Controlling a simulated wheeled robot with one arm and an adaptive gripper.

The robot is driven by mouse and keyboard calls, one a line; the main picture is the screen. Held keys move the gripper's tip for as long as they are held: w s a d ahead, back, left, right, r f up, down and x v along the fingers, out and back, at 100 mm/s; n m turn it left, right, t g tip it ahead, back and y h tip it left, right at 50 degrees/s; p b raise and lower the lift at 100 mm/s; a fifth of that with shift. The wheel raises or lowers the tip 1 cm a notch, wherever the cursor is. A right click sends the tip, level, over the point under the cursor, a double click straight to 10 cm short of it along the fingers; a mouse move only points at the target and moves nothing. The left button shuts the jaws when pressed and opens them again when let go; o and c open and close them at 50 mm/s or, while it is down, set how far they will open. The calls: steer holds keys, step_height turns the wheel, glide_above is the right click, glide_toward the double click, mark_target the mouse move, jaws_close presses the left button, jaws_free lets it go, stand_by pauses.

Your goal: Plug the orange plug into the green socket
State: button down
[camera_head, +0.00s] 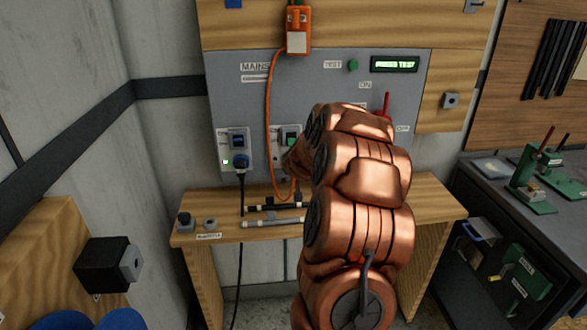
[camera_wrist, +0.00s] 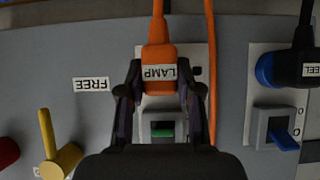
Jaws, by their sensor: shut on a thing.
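The orange plug (camera_wrist: 158,54), labelled LAMP, is between my gripper's fingers (camera_wrist: 160,78) in the wrist view. My gripper is shut on it from both sides. The green socket's plate (camera_wrist: 143,101) lies right behind the plug, with a green rocker switch (camera_wrist: 163,129) beside it. The socket face is covered by the plug and fingers, so I cannot tell whether the plug is seated or just in front. In the head view the green switch (camera_head: 290,140) shows just left of my arm, which hides most of the plug and gripper.
An orange cord (camera_head: 268,115) hangs from the orange lamp box (camera_head: 298,40) and loops near my gripper. To the left, a black plug (camera_head: 240,163) sits at the blue socket. Dark and grey bars lie on the wooden bench (camera_head: 420,197) below. Yellow (camera_wrist: 58,155) and red levers are nearby.

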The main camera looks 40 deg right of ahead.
steer(key=shift+w+d, duration=0.45)
steer(key=shift+w, duration=0.15)
steer(key=c, duration=0.7)
jaws_free()
steer(key=shift+r, duration=0.1)
steer(key=shift+v, duration=5.95)
steer(key=s+a+f+n+g+y, duration=0.1)
steer(key=s+a+n+y, duration=0.15)
steer(key=a, duration=1.15)
steer(key=s+a+f+n+g+y, duration=0.2)
steer(key=a+y, duration=0.2)
steer(key=a, duration=0.9)
steer(key=s+a+f+n+g+y, duration=0.1)
steer(key=s+a+n+g, duration=0.15)
steer(key=s+a, duration=0.85)
steer(key=s+g, duration=0.1)
steer(key=s, duration=0.4)
steer(key=s+g, duration=0.2)
steer(key=s, duration=0.4)
steer(key=s+g, duration=0.2)
steer(key=s, duration=0.4)
steer(key=shift+s+a+f+h, duration=0.1)
steer(key=shift+a+f+h, duration=0.25)
steer(key=shift+a+f, duration=0.05)
